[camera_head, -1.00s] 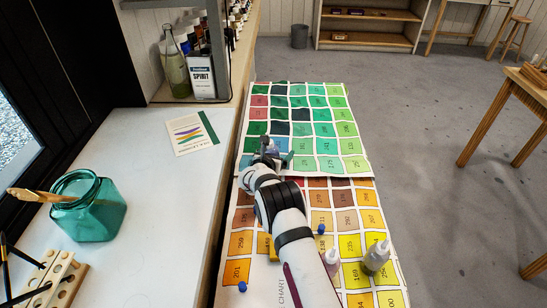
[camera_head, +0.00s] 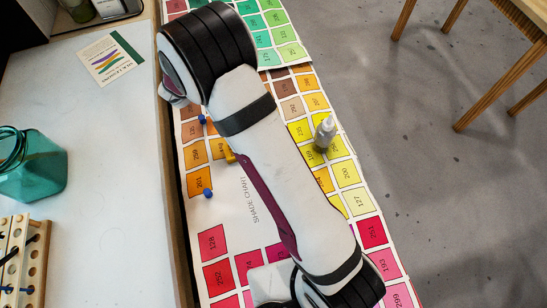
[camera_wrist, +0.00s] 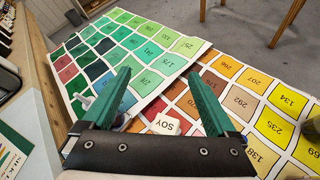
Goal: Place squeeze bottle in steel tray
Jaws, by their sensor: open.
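A grey squeeze bottle (camera_head: 325,132) with a pale nozzle stands upright on the yellow part of the shade chart, right of my arm in the head view. My gripper hides behind my arm there. In the wrist view its two green fingers are apart (camera_wrist: 165,104), with nothing held between them. A small white item marked SOY (camera_wrist: 166,125) shows beyond the gap between the fingers; its full shape is hidden by the gripper body. I cannot make out a steel tray in either current view.
A teal glass jar (camera_head: 40,170) and wooden rack (camera_head: 22,255) stand on the white counter.

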